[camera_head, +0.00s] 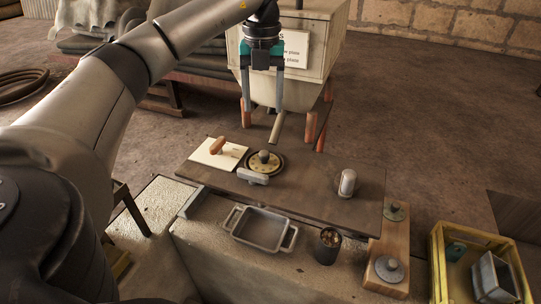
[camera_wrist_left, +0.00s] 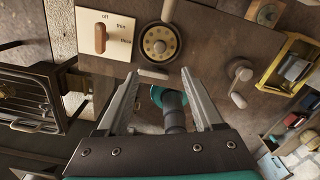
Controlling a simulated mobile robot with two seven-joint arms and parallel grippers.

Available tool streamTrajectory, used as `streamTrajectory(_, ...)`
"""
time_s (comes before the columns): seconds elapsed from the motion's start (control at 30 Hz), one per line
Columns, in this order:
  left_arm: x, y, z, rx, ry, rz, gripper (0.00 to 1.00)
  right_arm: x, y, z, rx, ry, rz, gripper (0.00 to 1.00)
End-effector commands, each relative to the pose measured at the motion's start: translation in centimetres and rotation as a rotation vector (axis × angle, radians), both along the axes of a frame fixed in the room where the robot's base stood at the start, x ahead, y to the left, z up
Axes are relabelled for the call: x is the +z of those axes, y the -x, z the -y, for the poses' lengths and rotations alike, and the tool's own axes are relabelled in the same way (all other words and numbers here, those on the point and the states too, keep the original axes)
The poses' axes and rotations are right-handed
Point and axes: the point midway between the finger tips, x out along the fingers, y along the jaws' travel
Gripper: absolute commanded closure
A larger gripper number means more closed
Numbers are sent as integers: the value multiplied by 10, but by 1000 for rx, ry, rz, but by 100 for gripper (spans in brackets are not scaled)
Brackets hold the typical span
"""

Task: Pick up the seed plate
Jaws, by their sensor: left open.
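The seed plate (camera_head: 256,166) looks like a round, yellowish disc with a ring of holes, a dark rim and a raised grey knob in the middle. It lies flat on the dark board, beside a pale card with an orange handle. It also shows in the left wrist view (camera_wrist_left: 152,50), just beyond my fingertips. My left gripper (camera_head: 263,107) points down with its jaws apart and nothing between them. In the head view it appears above and behind the plate, not touching it. In the left wrist view, the left gripper (camera_wrist_left: 160,76) fingers are spread. My right gripper is out of view.
A small grey handle (camera_head: 252,177) sits close in front of the plate. The pale card (camera_head: 207,157) is to its left, a grey crank (camera_head: 347,183) to its right. A metal tray (camera_head: 262,230), a dark cup (camera_head: 328,246) and a yellow crate (camera_head: 437,262) stand nearer.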

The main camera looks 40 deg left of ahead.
Motion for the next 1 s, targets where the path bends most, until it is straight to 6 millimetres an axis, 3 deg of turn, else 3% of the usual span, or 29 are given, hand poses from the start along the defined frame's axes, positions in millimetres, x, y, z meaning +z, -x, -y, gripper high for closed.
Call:
streamTrajectory(0.1, -27, 1, 1, -3, -1, -8, 32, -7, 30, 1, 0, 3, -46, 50)
streamTrajectory(0.23, -56, 1, 1, -3, 0, -6, 32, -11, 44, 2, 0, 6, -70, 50)
streamTrajectory(0.4, -82, 0, 1, -4, 1, -3, 32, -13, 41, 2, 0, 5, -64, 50)
streamTrajectory(0.67, -101, 0, 0, -5, 2, -4, 32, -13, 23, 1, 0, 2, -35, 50)
streamTrajectory(1.0, -143, -2, -1, -6, 3, -2, 32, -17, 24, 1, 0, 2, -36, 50)
